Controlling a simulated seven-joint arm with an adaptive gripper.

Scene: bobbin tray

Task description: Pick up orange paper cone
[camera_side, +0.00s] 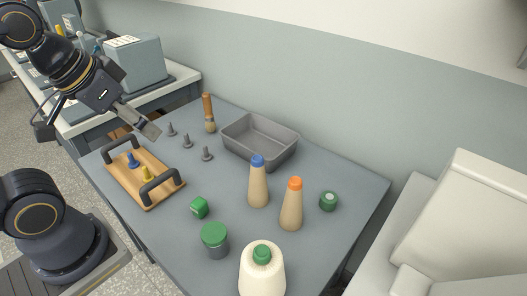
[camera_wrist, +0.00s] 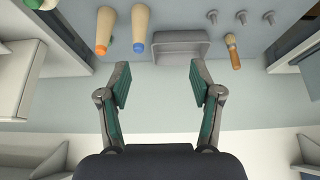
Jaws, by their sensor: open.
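The orange paper cone (camera_side: 291,208) is a tan cone with an orange tip, standing upright on the grey table in the side view, right of a similar cone with a blue tip (camera_side: 258,185). In the wrist view the orange-tipped cone (camera_wrist: 105,32) is at the upper left, beside the blue-tipped one. My gripper (camera_side: 150,131) is above the table's far left part, well away from the cones. In the wrist view my gripper (camera_wrist: 158,85) has its fingers spread, with nothing between them.
A grey bin (camera_side: 248,142) stands behind the cones. A wooden tray (camera_side: 148,193), grey pegs and a brush (camera_side: 209,112) are at left.

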